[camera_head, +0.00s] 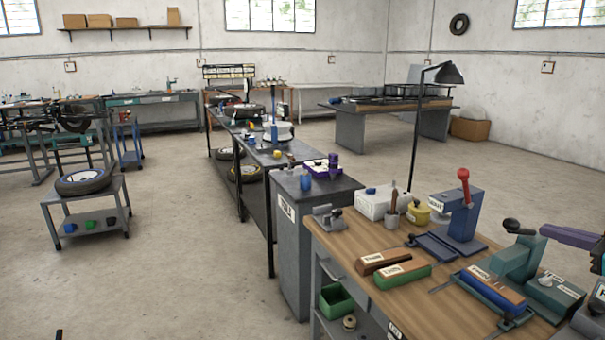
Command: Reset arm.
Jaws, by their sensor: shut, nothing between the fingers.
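My gripper does not show clearly anywhere in the head view, and neither does the rest of my arm. A small dark piece (59,335) pokes up at the bottom left edge; I cannot tell what it is. The task names no other object.
A wooden-topped workbench (350,245) at the lower right holds several tools, a blue press with a red handle (464,190) and a black lamp (447,73). A grey cabinet (300,240) adjoins it. A cart (90,208) bearing a tyre stands left. The floor between is clear.

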